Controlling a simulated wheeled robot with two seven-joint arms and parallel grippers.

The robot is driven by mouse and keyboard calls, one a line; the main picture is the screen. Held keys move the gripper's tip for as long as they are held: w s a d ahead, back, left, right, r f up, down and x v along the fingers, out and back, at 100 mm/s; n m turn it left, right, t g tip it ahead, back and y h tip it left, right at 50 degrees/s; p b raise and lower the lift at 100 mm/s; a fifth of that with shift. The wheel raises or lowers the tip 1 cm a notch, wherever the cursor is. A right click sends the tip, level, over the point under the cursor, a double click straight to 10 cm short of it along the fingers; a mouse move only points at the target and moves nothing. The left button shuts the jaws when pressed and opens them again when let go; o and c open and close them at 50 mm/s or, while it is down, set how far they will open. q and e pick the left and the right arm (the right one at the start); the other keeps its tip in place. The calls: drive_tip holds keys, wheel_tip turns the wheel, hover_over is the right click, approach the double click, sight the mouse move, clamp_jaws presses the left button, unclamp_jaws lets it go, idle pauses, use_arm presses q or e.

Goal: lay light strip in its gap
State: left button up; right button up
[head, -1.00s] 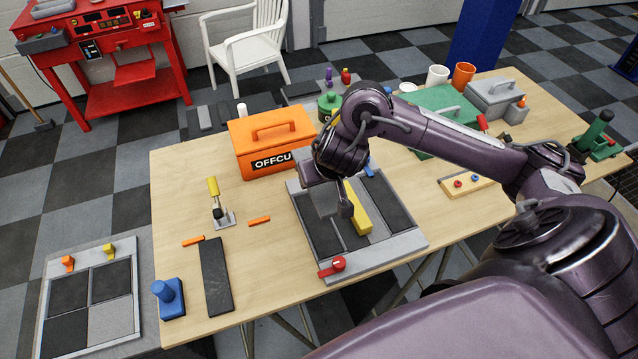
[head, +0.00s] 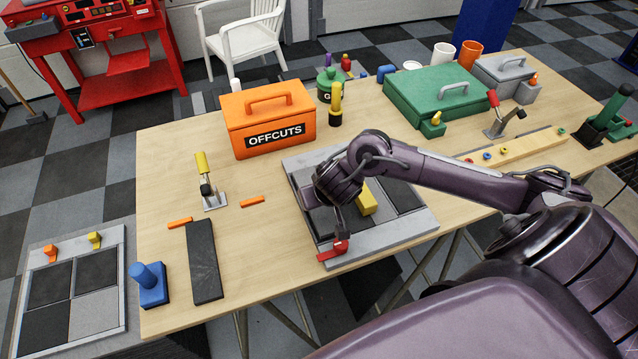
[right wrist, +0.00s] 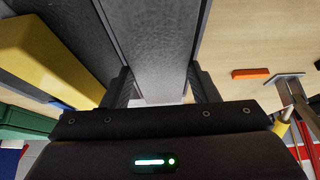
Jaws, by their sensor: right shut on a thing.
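My right gripper (right wrist: 163,88) is shut on a grey strip (right wrist: 152,40) with paler edges, which I take to be the light strip. The strip runs away between the fingers in the right wrist view. In the head view the right gripper (head: 341,225) is low over the front left of the grey-framed fixture (head: 392,234), close to a red clamp (head: 335,250). The arm hides part of the fixture, and I cannot make out the gap or whether the strip touches it. Dark panels (head: 403,194) lie in the fixture. My left gripper is not in view.
A yellow block (head: 367,203) stands on the fixture, right of the gripper; it also shows in the right wrist view (right wrist: 45,55). An orange OFFCUTS box (head: 240,107) is behind. A toggle clamp (head: 207,190), dark bar (head: 203,260) and blue-handled block (head: 150,287) are left.

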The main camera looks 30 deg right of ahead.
drive_tip(key=shift+f, duration=0.1)
drive_tip(key=o, duration=1.1)
drive_tip(key=shift+s, duration=0.1)
drive_tip(key=shift+c, duration=0.2)
wheel_tip(320, 180, up, 8)
drive_tip(key=p, duration=0.9)
drive_tip(key=shift+p, duration=0.35)
